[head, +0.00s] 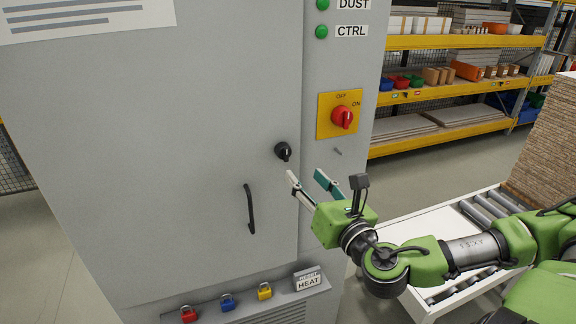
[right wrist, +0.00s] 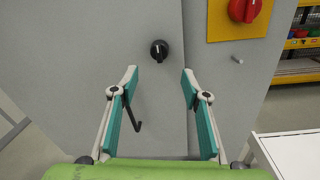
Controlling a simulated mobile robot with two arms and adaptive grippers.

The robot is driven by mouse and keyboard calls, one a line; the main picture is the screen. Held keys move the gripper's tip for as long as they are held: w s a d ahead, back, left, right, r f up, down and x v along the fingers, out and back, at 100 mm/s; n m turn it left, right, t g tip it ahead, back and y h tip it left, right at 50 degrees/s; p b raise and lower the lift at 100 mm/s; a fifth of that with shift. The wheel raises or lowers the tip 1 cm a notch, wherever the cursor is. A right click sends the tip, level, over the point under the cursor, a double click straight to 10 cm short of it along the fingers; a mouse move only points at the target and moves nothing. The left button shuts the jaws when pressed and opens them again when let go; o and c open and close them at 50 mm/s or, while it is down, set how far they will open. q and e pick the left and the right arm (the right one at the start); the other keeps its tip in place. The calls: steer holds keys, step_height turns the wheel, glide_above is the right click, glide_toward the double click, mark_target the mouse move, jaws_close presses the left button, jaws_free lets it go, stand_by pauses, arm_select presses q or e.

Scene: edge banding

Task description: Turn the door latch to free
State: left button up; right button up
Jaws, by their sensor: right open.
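The door latch (head: 283,151) is a small black knob with a pale mark, on the right side of the grey cabinet door (head: 170,150). It also shows in the right wrist view (right wrist: 159,50), beyond the fingertips and between their lines. My right gripper (head: 305,176) is open and empty, below and right of the latch in the head view and apart from it. Its two teal-padded fingers also show in the right wrist view (right wrist: 160,82). A black door handle (head: 250,209) sits lower left of the latch. My left gripper is not in view.
A red rotary switch (head: 342,117) on a yellow plate sits right of the latch, with a small metal pin (head: 338,151) below it. Red, blue and yellow padlocks (head: 228,301) line the ledge below. A roller conveyor (head: 480,212) and panel stack stand right.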

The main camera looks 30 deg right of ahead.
mark_target(287, 156)
steer(key=w+p, duration=0.1)
steer(key=w, duration=0.2)
steer(key=w+d, duration=0.1)
steer(key=w, duration=0.2)
steer(key=w+p, duration=0.1)
steer(key=w, duration=0.1)
steer(key=shift+w+d+r+p, duration=0.25)
steer(key=shift+w+p, duration=0.1)
steer(key=shift+w, duration=0.05)
steer(key=shift+w+f, duration=0.15)
steer(key=shift+w, duration=0.4)
steer(key=c, duration=1.1)
